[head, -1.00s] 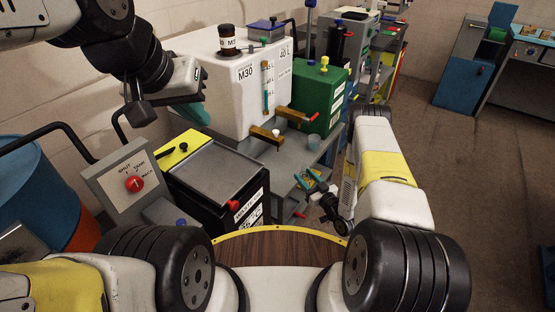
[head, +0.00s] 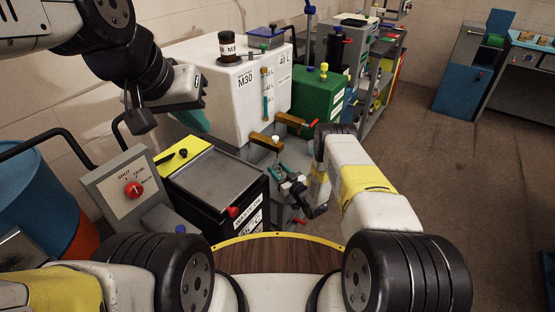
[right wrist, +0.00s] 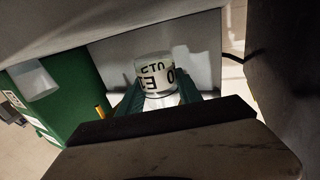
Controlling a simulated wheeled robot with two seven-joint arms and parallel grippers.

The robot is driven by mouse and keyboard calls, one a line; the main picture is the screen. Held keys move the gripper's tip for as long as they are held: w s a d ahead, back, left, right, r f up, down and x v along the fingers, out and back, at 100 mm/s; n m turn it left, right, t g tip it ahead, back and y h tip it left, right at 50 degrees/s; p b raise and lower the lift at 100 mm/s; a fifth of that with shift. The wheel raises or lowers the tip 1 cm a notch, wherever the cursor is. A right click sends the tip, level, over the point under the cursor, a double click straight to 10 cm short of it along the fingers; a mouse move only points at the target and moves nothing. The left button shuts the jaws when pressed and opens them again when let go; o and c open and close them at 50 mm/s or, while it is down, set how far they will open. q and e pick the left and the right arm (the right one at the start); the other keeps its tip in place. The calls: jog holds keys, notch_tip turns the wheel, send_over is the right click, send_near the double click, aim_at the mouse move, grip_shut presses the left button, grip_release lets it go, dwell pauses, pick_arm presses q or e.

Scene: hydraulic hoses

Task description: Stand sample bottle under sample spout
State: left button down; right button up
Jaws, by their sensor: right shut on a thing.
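My right gripper (head: 279,172) is low in front of the tanks, below the brown spouts. In the right wrist view its teal fingers (right wrist: 157,98) are shut on the sample bottle, a pale cylinder with black lettering (right wrist: 154,76). I cannot make the bottle out clearly in the head view. One brown spout (head: 264,141) sticks out from the white tank (head: 218,98), above and left of the right gripper. Another brown spout (head: 288,118) with a red handle is behind it.
A green tank (head: 318,98) stands right of the white tank. A brown jar (head: 228,46) stands on the white tank. A black box with a grey lid (head: 212,177) and a control panel with a red knob (head: 134,189) are nearer.

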jog(key=shift+a+f, duration=0.1)
jog(key=shift+f, duration=1.65)
jog(key=o, duration=1.3)
jog(key=shift+f, duration=0.1)
